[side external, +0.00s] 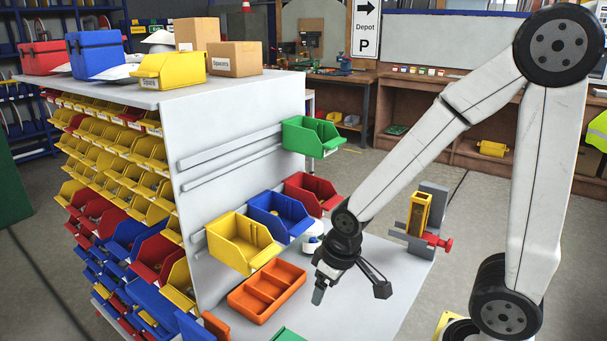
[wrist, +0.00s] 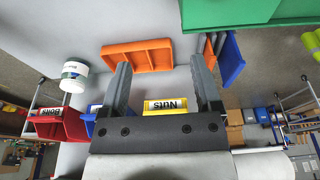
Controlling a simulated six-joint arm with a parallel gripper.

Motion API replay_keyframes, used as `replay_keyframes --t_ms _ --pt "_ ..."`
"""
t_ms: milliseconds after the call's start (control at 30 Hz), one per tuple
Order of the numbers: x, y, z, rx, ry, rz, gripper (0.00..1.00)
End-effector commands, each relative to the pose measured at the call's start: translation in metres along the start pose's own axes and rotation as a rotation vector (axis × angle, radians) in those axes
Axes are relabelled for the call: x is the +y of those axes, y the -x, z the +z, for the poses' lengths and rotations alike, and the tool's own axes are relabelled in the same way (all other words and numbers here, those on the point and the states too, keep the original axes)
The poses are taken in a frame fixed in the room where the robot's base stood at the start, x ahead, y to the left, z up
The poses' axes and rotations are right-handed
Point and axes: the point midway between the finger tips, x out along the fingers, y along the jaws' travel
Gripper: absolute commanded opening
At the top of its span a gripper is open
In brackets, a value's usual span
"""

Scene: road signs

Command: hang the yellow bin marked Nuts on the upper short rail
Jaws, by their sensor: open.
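The yellow bin marked Nuts (wrist: 165,105) shows upside down in the wrist view, partly hidden behind my gripper's body. In the side view the matching yellow bin (side external: 230,257) hangs at the left of the lower row on the grey panel, beside a blue bin (side external: 290,232); its label is not readable there. The upper rails (side external: 230,150) run across the panel above, with a green bin (side external: 308,140) at their right end. My gripper (side external: 350,291) is open and empty, pointing down, right of the yellow bin and lower; its spread fingers show in the wrist view (wrist: 160,62).
A red bin (side external: 312,190) hangs right of the blue one. An orange divided tray (side external: 254,306) lies on the table below the bins, and a white tub (side external: 313,236) stands behind. A yellow holder with a red clamp (side external: 419,213) stands at right. The upper rails' left stretch is bare.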

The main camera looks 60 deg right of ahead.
Motion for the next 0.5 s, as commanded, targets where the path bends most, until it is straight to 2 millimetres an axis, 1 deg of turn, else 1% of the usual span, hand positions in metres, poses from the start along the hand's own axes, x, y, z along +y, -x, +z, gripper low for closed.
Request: replay_keyframes --t_ms 67,100,200,367,500 --pt "0.0 0.0 0.0 0.0 0.0 0.0 0.81" --pt "0.0 0.0 0.0 0.0 0.0 0.0 0.78" --pt "0.001 0.0 0.0 0.003 -0.002 0.001 0.5" --pt "0.006 -0.005 -0.005 0.028 -0.024 0.01 0.5" --pt "0.017 -0.015 -0.013 0.084 -0.071 0.027 0.5"
